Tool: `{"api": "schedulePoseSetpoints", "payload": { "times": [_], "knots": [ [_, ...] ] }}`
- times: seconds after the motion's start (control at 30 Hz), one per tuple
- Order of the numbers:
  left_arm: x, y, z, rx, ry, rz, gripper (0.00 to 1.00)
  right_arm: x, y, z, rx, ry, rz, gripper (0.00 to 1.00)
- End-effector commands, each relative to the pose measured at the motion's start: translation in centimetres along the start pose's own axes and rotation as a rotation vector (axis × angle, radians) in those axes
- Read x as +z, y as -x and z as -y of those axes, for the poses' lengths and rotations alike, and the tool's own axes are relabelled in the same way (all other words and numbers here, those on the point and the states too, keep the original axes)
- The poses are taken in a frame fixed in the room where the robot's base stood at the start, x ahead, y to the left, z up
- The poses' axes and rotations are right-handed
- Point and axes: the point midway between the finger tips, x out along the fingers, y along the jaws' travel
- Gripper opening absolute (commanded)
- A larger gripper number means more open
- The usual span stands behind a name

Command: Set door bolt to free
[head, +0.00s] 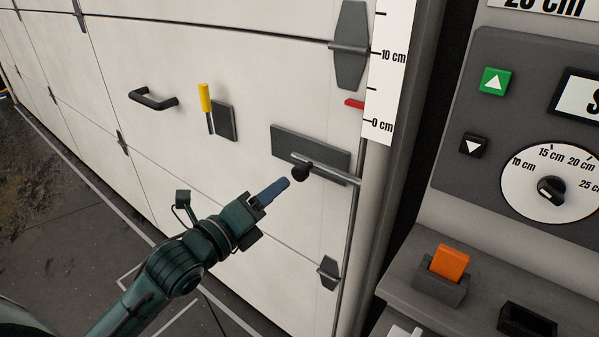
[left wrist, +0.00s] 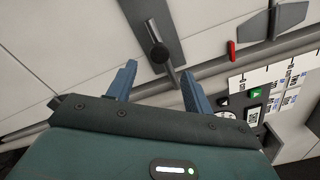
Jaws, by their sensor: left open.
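The door bolt (head: 325,172) is a grey metal rod on a dark grey plate (head: 290,142), low on the right side of the white panelled door. Its round black knob (head: 301,172) sits near the rod's left end. The rod's right end reaches the door's edge strip. My left gripper (head: 284,184) is just left of and below the knob in the head view. In the left wrist view the knob (left wrist: 159,53) and rod (left wrist: 170,73) lie ahead of the two spread blue fingers (left wrist: 160,82). The gripper is open and nothing is between its fingers. My right gripper is not in view.
The door (head: 240,60) also carries a black handle (head: 153,100) and a yellow lever (head: 205,98). A white ruler strip (head: 387,80) and a red pointer (head: 355,103) are at its right edge. A control panel (head: 470,90) with a dial (head: 525,190) and an orange switch (head: 450,262) stand to the right.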

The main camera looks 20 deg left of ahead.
Motion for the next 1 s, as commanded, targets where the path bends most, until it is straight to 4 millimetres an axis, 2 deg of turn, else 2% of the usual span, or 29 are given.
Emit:
{"api": "schedulePoseSetpoints", "payload": {
  "times": [0.03,0.2,0.4,0.6,0.87,1.0],
  "knots": [
    [0.1,-1.2,0.2,-0.003,0.004,0.002,0.51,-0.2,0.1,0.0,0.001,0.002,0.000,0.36],
    [0.1,-4.8,0.2,-0.002,0.004,0.002,0.51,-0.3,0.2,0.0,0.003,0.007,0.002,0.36],
    [0.0,-7.8,0.1,0.000,0.004,0.000,0.51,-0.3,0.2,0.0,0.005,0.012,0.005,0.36],
    [-0.1,-9.0,0.1,0.000,0.002,-0.001,0.51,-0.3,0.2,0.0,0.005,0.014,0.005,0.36],
    [-0.1,-9.1,0.0,0.000,0.002,-0.002,0.51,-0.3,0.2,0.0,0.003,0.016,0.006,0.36],
    [-0.1,-9.1,0.0,0.001,0.002,-0.002,0.41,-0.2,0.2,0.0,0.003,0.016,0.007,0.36]
  ]
}}
